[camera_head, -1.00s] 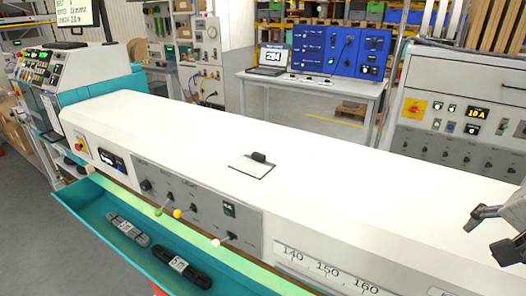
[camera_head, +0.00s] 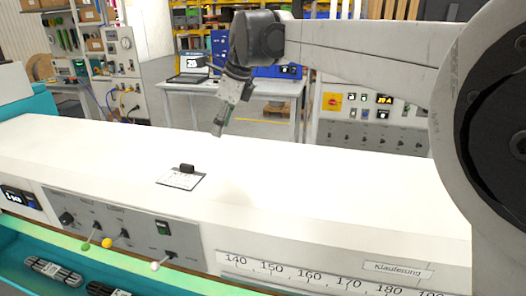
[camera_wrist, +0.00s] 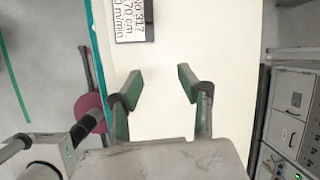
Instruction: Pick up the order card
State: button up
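The order card (camera_head: 181,180) is a small white sheet with a black clip-like block on its far edge. It lies flat on the white top of the long machine (camera_head: 300,185) in the head view. My gripper (camera_head: 219,130) hangs above and beyond the card, a little to its right, tilted down and apart from it. In the wrist view my gripper (camera_wrist: 160,82) has its two green-lined fingers apart with nothing between them. A white panel with printed text (camera_wrist: 131,20) shows at the top there; I cannot tell whether it is the card.
Levers with coloured knobs (camera_head: 107,243) stick out of the machine's front. Below them a teal tray (camera_head: 20,250) holds dark ribbed pieces. A laptop (camera_head: 190,66) stands on a table behind. The machine top around the card is clear.

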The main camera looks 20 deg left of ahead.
aim_at(187, 165)
jog(key=s+a+f+m, duration=0.1)
jog(key=a+f+m, duration=0.1)
jog(key=a, duration=0.5)
jog(key=shift+g, duration=0.4)
jog(key=p+x, duration=0.3)
jog(key=x, duration=1)
jog(key=shift+s+f, duration=0.1)
jog(key=shift+s, duration=0.1)
grip_shut()
